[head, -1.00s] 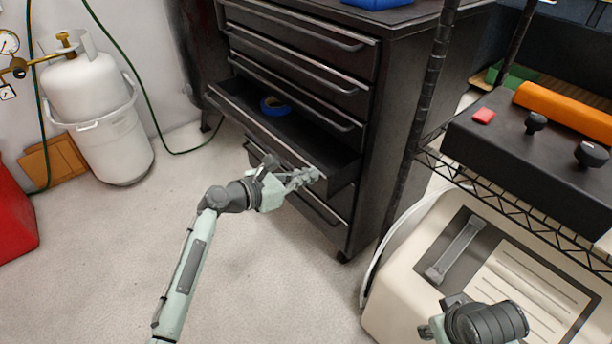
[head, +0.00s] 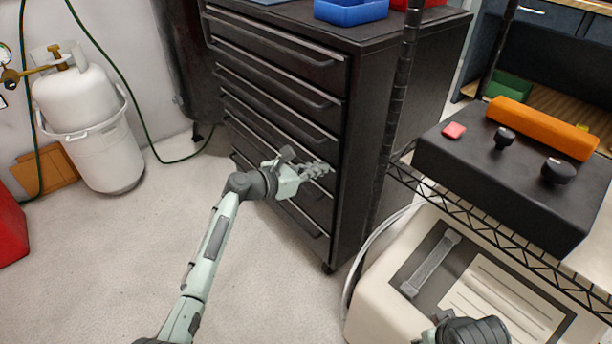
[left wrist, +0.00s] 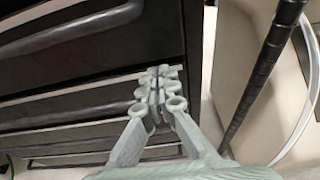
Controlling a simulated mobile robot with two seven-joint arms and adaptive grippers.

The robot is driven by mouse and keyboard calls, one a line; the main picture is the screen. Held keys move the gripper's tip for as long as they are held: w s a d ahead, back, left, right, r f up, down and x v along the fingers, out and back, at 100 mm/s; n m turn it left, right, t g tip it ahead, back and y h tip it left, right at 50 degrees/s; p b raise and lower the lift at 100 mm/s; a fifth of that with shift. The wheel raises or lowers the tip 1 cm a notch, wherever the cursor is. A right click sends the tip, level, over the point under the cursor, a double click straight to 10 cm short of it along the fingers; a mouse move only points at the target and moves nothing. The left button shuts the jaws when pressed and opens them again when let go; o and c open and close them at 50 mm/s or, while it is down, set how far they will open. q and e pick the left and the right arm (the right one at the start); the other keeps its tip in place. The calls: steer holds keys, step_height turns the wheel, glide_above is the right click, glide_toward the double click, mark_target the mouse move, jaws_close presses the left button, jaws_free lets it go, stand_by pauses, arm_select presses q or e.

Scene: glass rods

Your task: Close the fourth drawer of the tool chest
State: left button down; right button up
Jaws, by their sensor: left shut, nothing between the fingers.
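The black tool chest (head: 385,110) stands at the centre of the head view. Its fourth drawer (head: 262,130) now looks flush or nearly flush with the drawers above; its inside is not visible. A small remaining gap cannot be ruled out. My left gripper (head: 322,168) is shut and empty, with its fingertips at the right part of this drawer's front. In the left wrist view the closed fingertips (left wrist: 157,78) overlap the drawer's pale top edge; whether they touch cannot be told.
A wire shelf (head: 480,225) with a black box (head: 520,190) stands right of the chest, above a beige machine (head: 385,305). A white gas cylinder (head: 75,95) stands at left.

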arm_select(q)
steer(key=shift+w+d+r, duration=0.1)
steer(key=shift+d, duration=0.05)
steer(key=v, duration=1.2)
